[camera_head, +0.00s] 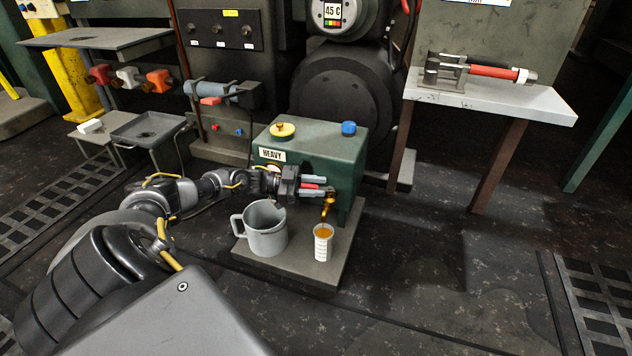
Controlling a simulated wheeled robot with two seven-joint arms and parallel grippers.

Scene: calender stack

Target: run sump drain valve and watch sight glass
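The green sump box (340,150), labelled HEAVY, stands on a low grey plate. A brass drain spout (328,207) sticks out low on its front. Amber liquid runs from the spout into a small white cup (323,245) below, where amber shows at the top. My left gripper (318,188) is at the box front, its fingers on either side of the red valve handle (309,186) and apparently closed on it. A round pale-rimmed fitting (274,169), perhaps the sight glass, is partly hidden behind my wrist; its level cannot be read. My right gripper is not in view.
A grey jug (265,228) stands on the plate (318,272), left of the cup. The box top has a yellow cap (282,131) and a blue cap (348,128). A bench (490,97) with a red-handled tool stands right. The floor at right is open.

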